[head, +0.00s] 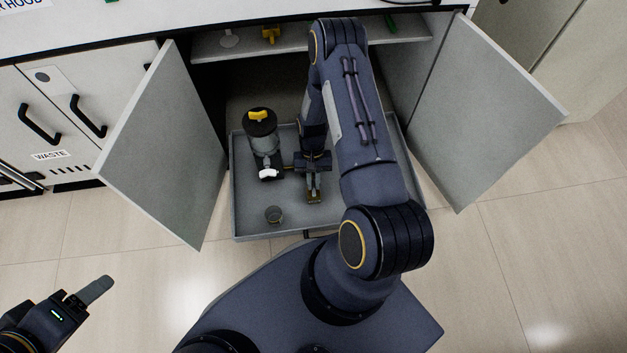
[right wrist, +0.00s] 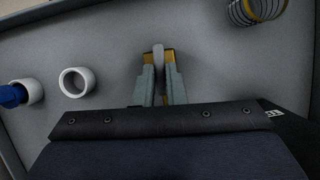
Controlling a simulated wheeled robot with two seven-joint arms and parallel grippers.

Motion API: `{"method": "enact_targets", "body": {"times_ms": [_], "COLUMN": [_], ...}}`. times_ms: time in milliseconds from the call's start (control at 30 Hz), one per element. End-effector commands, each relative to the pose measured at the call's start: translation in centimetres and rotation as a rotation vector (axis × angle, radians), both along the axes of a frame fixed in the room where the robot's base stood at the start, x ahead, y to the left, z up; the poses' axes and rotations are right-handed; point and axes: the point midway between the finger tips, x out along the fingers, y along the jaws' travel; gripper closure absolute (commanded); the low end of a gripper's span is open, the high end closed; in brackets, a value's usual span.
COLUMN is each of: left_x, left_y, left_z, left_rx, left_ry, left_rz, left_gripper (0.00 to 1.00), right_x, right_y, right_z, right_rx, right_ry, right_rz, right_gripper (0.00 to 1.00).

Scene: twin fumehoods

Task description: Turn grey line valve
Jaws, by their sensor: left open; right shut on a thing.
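My right gripper (head: 314,194) is low over the tray, well in front of the shelf. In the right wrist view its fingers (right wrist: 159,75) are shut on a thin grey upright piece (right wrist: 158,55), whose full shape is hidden. My left gripper (head: 92,293) is open and empty at lower left, over the floor, far from the cabinet.
Open doors stand left (head: 170,150) and right (head: 490,115). White round openings (right wrist: 76,82) show in the right wrist view.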

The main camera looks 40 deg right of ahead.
Motion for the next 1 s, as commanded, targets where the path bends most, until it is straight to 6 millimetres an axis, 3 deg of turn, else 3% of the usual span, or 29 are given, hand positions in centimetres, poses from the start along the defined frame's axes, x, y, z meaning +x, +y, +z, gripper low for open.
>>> {"method": "enact_targets", "body": {"times_ms": [100, 133, 300, 633, 1000], "left_x": [0.0, 0.0, 0.0, 0.0, 0.0], "left_y": [0.0, 0.0, 0.0, 0.0, 0.0], "left_z": [0.0, 0.0, 0.0, 0.3, 2.4], "left_rx": [0.0, 0.0, 0.0, 0.0, 0.0], "left_ry": [0.0, 0.0, 0.0, 0.0, 0.0], "left_rz": [0.0, 0.0, 0.0, 0.0, 0.0], "left_gripper": [0.39, 0.39, 0.39, 0.39, 0.39], "right_x": [0.0, 0.0, 0.0, 0.2, 2.0], "right_y": [-0.1, -0.1, 0.0, -0.1, -1.4], "right_z": [0.0, 0.0, 0.0, 0.5, 6.0], "right_rx": [-0.001, -0.001, -0.001, -0.001, -0.002], "right_ry": [-0.001, -0.001, -0.001, -0.002, -0.002], "right_rz": [-0.001, -0.001, -0.001, -0.001, -0.001], "right_gripper": [1.0, 0.88, 0.67, 0.67, 0.67]}}
